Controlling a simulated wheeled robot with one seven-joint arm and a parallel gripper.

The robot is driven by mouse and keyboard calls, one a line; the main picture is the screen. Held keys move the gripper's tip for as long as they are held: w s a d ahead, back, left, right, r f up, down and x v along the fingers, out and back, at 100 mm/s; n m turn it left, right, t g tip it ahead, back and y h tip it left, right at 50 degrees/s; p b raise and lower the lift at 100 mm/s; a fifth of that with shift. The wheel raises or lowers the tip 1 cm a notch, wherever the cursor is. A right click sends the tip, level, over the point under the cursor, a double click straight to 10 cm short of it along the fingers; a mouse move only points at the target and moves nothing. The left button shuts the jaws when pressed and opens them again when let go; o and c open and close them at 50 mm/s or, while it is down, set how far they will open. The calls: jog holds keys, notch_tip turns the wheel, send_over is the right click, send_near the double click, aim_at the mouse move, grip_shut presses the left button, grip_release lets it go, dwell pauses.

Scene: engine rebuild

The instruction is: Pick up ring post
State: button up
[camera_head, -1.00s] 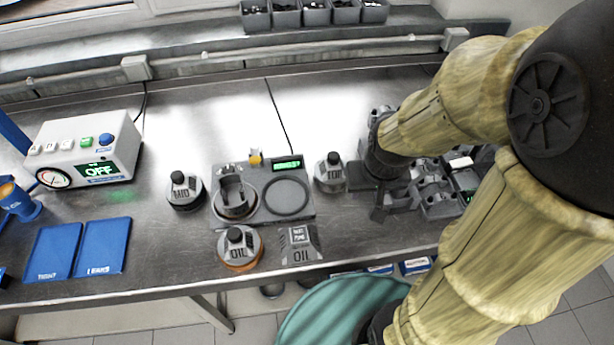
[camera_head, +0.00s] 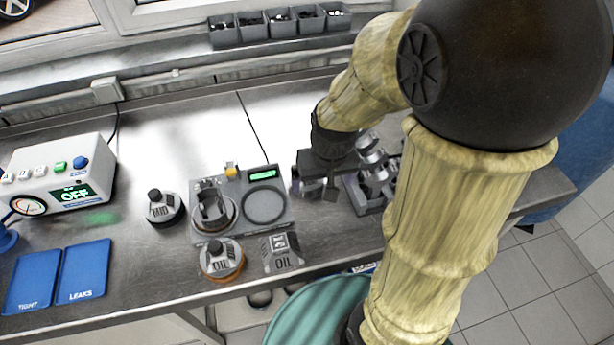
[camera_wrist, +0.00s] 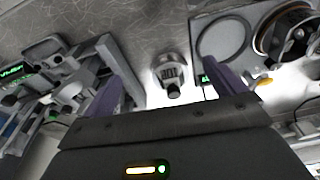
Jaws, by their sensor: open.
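Several labelled posts with dark knobs are in view. The MID post (camera_head: 163,207) stands left of the grey station, on a black base. The OIL post (camera_head: 221,258) stands in front of it with a copper-coloured ring at its foot. The TOP post (camera_wrist: 170,73) shows in the wrist view between my two purple fingers, apart from both; in the head view my gripper hides it. My gripper (camera_head: 313,188) is open and empty, just right of the station. Which post the task names, I cannot tell.
The grey station (camera_head: 280,218) holds a dark metal part on its left pad; its right pad is empty. A grey fixture (camera_head: 368,190) stands close right of my gripper. A plate marked OIL (camera_head: 281,252) lies in front. Blue mats (camera_head: 83,270) and a tester (camera_head: 60,172) are left.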

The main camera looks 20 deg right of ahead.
jog(key=w+r+p, duration=0.1)
jog(key=w+r, duration=0.1)
jog(key=w, duration=0.1)
jog(key=w+r+m+g+p, duration=0.1)
jog(key=w+r, duration=0.2)
jog(key=w, duration=0.1)
jog(key=w+r+m+g+p, duration=0.1)
jog(key=w+r+p, duration=0.1)
jog(key=w, duration=0.2)
jog(key=shift+w+r, duration=0.1)
jog(key=shift+r, duration=0.3)
jog(key=shift+f, duration=0.1)
jog(key=p, duration=0.2)
send_near(311, 189)
jog(key=w, duration=0.1)
jog(key=w+f, duration=0.2)
jog(key=w, duration=0.1)
jog(key=shift+d, duration=0.25)
jog(key=shift+w+a+f+p, duration=0.1)
jog(key=shift+f+p, duration=0.3)
jog(key=shift+f, duration=0.9)
jog(key=shift+w+a+f+p, duration=0.15)
jog(key=shift+f+p, duration=0.25)
jog(key=shift+f, duration=0.9)
jog(key=shift+d, duration=0.1)
